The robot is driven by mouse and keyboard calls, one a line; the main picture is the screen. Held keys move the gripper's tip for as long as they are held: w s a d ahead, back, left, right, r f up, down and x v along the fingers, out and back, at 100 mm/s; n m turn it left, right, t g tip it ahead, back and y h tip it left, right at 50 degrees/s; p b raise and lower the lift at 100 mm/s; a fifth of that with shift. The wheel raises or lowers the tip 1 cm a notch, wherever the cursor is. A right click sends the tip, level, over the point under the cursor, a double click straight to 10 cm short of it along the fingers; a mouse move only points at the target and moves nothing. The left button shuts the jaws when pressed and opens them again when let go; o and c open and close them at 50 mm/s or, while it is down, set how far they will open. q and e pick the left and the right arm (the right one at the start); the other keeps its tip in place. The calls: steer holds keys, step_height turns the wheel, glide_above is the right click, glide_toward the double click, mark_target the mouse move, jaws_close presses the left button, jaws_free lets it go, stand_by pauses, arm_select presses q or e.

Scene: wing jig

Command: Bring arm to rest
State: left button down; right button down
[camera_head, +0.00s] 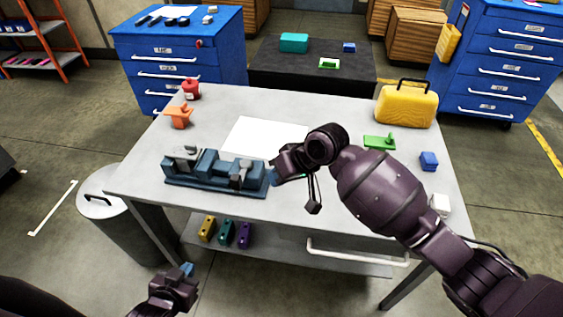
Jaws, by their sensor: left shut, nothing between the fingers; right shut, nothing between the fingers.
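My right arm reaches in from the lower right over the grey table (340,205). Its gripper (273,177) is shut and empty, at the right end of the dark blue jig (215,185); I cannot tell whether they touch. The jig lies along the table's front left with grey metal parts on it. My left gripper (187,270) is shut and empty, low at the bottom of the view, in front of the table and below its top. Most of my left arm is out of view or dark at the lower left corner.
On the table are a white sheet (250,134), an orange part (179,117), a red container (191,90), a yellow case (406,108), a green part (380,142), a blue cube (429,161) and a white block (440,203). A grey bin (118,228) stands at the left.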

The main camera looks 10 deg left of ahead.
steer(key=w+r+t+y, duration=0.3)
steer(key=w+r+t, duration=0.4)
steer(key=r, duration=0.1)
steer(key=s+d+f+m+t+h, duration=0.1)
steer(key=d+f+t, duration=0.15)
steer(key=d, duration=0.45)
steer(key=d+f+m+t+h, duration=0.15)
steer(key=d+t, duration=0.25)
steer(key=d, duration=0.4)
steer(key=s+d+f+m+t+h+b, duration=0.1)
steer(key=s+d+f+h, duration=0.1)
steer(key=s+d+f, duration=0.4)
steer(key=s+d+f+m+h, duration=0.2)
steer(key=s+d+f+h, duration=0.15)
steer(key=d, duration=0.45)
steer(key=s+d+f+g+h, duration=0.1)
steer(key=s+d+f, duration=0.1)
steer(key=s, duration=0.3)
steer(key=s+d+f+m+g, duration=0.1)
steer(key=s+d+f, duration=0.2)
steer(key=s+f, duration=0.2)
steer(key=s+d+f+g+h, duration=0.1)
steer(key=s+d+f, duration=0.1)
steer(key=s+f, duration=0.2)
steer(key=shift+s+d+f+h+b, duration=0.2)
steer(key=shift+s+d+h+b, duration=0.15)
steer(key=shift+s, duration=0.85)
